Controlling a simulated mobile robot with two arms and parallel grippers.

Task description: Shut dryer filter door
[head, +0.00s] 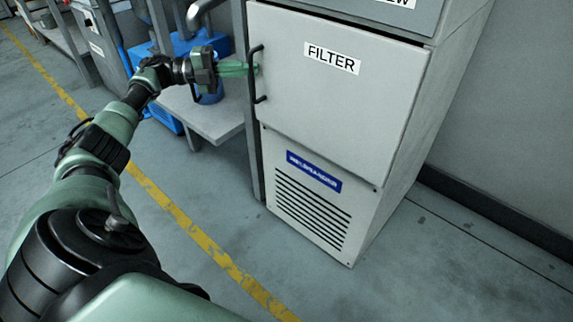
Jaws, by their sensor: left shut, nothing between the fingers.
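The filter door (335,95) is the pale grey panel labelled FILTER on the front of a tall cabinet. It looks flush or nearly flush with the cabinet front; I cannot tell whether a small gap is left. Its dark bar handle (253,88) runs upright along the left edge. My left gripper (254,69) has its green fingers shut and empty, pointing right, with the tips at the upper part of the handle. I cannot tell whether they touch it. My right gripper is not in view.
Below the door is a vented panel (310,205) with a blue label. A grey bench (212,120) and blue equipment (182,50) stand to the left, close to my left forearm. A yellow line (190,228) crosses the open floor. A wall is at right.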

